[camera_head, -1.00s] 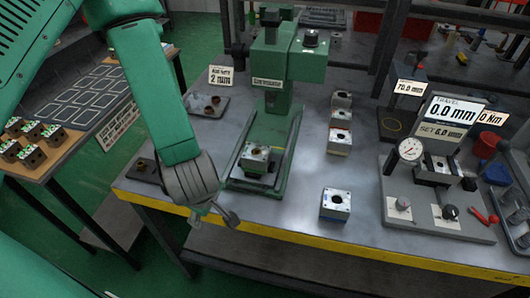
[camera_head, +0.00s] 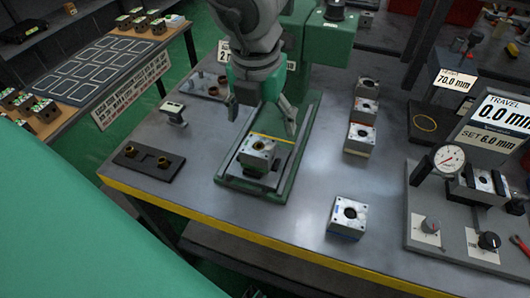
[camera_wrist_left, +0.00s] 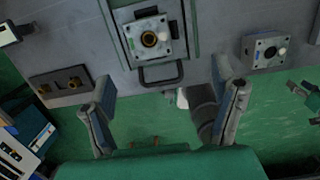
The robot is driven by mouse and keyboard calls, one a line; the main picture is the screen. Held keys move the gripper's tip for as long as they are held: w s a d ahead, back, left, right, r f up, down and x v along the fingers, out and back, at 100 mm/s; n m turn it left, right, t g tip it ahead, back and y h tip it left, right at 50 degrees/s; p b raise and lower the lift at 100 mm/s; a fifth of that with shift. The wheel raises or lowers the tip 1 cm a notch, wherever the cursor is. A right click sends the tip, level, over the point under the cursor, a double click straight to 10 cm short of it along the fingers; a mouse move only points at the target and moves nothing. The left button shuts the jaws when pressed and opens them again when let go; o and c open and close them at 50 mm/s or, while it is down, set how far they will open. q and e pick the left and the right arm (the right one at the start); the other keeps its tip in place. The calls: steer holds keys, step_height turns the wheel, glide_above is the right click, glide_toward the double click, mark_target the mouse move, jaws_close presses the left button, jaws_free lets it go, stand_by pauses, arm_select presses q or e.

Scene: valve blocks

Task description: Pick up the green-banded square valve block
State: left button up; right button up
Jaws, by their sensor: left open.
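My left gripper (camera_head: 262,114) is open and empty, pointing down above and behind this block, in front of the press column. Its spread fingers (camera_wrist_left: 165,112) also show in the left wrist view, apart from the block. Another square block (camera_head: 348,216) with a blue band stands at the front right of the bench. My right gripper is not in view.
The green press (camera_head: 318,45) stands close to my left gripper. A row of several blocks (camera_head: 361,138) stands right of it. A dial-gauge fixture (camera_head: 448,160) is at the right. A dark plate with two brass rings (camera_head: 148,160) lies left. Bare bench surrounds the blue-banded block.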

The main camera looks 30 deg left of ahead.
mark_target(260, 147)
arm_select(q)
steer(key=f, duration=0.2)
steer(key=a+f+b, duration=0.1)
steer(key=f, duration=0.1)
steer(key=w+f, duration=0.1)
steer(key=f, duration=0.1)
steer(key=shift+a, duration=0.4)
steer(key=shift+a+f, duration=0.15)
steer(key=shift+f, duration=0.05)
steer(key=f, duration=0.1)
steer(key=f+b, duration=0.1)
steer(key=f, duration=0.1)
steer(key=f+b, duration=0.1)
steer(key=shift+w+d+f, duration=0.15)
steer(key=shift+w+d, duration=0.05)
steer(key=shift+w, duration=0.1)
steer(key=shift+d+f, duration=0.1)
steer(key=shift+f, duration=0.1)
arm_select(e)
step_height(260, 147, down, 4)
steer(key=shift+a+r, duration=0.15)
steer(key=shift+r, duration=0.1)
